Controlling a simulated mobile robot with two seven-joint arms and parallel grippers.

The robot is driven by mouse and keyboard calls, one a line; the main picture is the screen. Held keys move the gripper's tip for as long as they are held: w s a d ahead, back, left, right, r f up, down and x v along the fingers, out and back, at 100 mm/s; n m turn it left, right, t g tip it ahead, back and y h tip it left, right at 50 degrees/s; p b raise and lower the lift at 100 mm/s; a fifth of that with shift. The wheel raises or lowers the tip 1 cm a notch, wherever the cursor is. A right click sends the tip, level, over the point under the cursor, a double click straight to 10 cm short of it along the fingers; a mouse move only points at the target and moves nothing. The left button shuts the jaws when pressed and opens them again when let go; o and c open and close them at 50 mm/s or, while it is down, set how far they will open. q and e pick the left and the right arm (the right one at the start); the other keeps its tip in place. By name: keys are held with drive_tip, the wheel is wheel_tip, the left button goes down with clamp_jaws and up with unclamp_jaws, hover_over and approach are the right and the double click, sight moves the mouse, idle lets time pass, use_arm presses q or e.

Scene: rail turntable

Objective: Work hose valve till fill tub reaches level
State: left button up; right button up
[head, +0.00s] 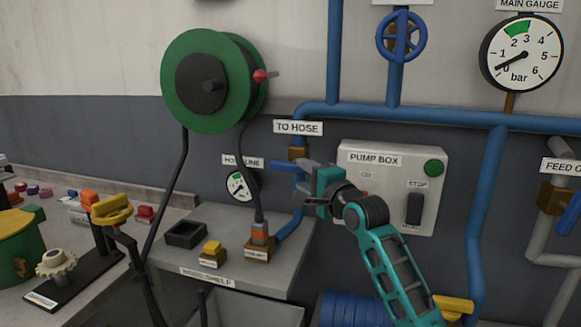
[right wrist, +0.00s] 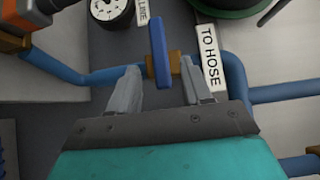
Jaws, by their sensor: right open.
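The hose valve has a blue lever (head: 284,165) and a brass body (head: 298,152), on the blue pipe under the TO HOSE sign (head: 298,128). My right gripper (head: 298,181) is open at the valve. In the right wrist view the blue lever (right wrist: 159,52) stands between the two open fingertips (right wrist: 160,70), crosswise to the pipe, with a visible gap on both sides. A grey open-topped box (head: 250,308) sits below the hose shelf, cut off by the frame; I cannot tell whether it is the fill tub. No water level shows. My left gripper is out of view.
The pump box (head: 352,158) is close behind and right of my gripper. A hose-line gauge (head: 240,186) hangs left of the valve. The hose shelf (head: 215,283) holds a black tray, a yellow button and a hose fitting. A green reel (head: 208,85) hangs above; the main gauge (head: 521,52) is upper right.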

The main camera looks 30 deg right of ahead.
sight(294, 169)
drive_tip(key=shift+w+d, duration=0.15)
drive_tip(key=shift+w, duration=1.6)
drive_tip(key=shift+w+d, duration=0.1)
drive_tip(key=shift+w, duration=1.6)
drive_tip(key=shift+c, duration=0.3)
clamp_jaws()
